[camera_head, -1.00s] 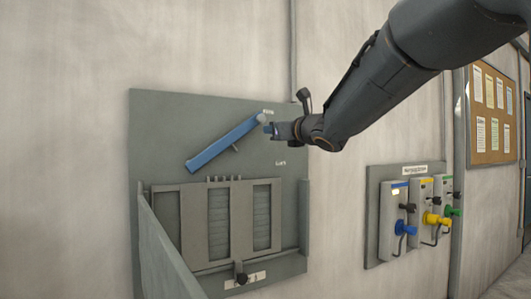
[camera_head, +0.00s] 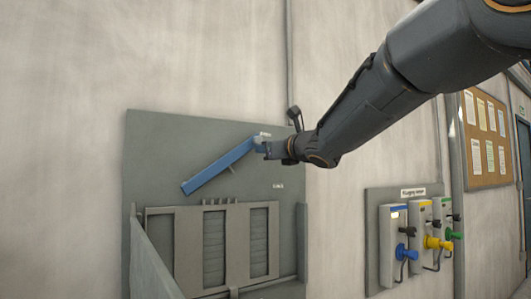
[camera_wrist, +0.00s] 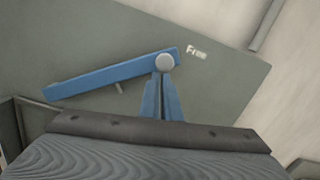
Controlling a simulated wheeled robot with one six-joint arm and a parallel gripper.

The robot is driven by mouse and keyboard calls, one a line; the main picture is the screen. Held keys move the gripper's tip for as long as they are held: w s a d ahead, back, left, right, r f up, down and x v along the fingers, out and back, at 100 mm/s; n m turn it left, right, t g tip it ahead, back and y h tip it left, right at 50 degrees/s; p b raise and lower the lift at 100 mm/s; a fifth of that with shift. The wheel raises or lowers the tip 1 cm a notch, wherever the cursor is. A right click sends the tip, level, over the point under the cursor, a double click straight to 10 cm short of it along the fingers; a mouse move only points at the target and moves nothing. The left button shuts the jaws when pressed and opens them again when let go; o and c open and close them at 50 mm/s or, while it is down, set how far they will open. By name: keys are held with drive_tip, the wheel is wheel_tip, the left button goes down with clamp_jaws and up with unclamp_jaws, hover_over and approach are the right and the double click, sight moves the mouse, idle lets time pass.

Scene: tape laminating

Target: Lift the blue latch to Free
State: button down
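The blue latch (camera_head: 215,168) is a long bar on a grey wall panel (camera_head: 150,135). It slopes up to the right, its upper end near the upper label, which reads like "Free" in the wrist view (camera_wrist: 197,52). A grey round knob (camera_wrist: 165,62) sits at that end of the latch (camera_wrist: 95,78). My gripper (camera_head: 263,147) is at this end, just below the knob. In the wrist view its blue fingers (camera_wrist: 163,97) lie close together, their tips meeting or hidden behind the knob. Nothing clearly shows held between them.
A second label (camera_head: 278,186), too small to read surely, is lower on the panel. A small peg (camera_head: 233,169) shows under the bar. Grey slotted frames (camera_head: 188,245) stand below. A panel of blue, yellow and green units (camera_head: 400,245) hangs at right.

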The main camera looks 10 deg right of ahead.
drive_tip(key=s+d+f+b, duration=0.4)
drive_tip(key=s+d+b, duration=0.1)
drive_tip(key=s, duration=0.4)
drive_tip(key=shift+s+f, duration=0.2)
drive_tip(key=shift+f, duration=0.05)
drive_tip(key=shift+f, duration=0.1)
idle(0.3)
drive_tip(key=s+d+f+m+g+h+p, duration=0.1)
drive_tip(key=d+f+m+g+h, duration=0.3)
drive_tip(key=f+m, duration=0.9)
drive_tip(key=d+f+m+g+h+p, duration=0.15)
drive_tip(key=d+f+m+h, duration=0.35)
drive_tip(key=f+m, duration=0.9)
drive_tip(key=s+f+m+g, duration=0.65)
drive_tip(key=s+f, duration=0.45)
drive_tip(key=f, duration=0.5)
drive_tip(key=s+a+f+m+g, duration=0.2)
drive_tip(key=s+f+m, duration=0.2)
drive_tip(key=s, duration=0.4)
drive_tip(key=s+a+f+m+g+y+p, duration=0.1)
drive_tip(key=s+f+m+g, duration=0.2)
drive_tip(key=s+m, duration=0.3)
drive_tip(key=shift+s+a+f+p, duration=0.35)
drive_tip(key=shift+s+f, duration=0.5)
drive_tip(key=shift+s, duration=0.35)
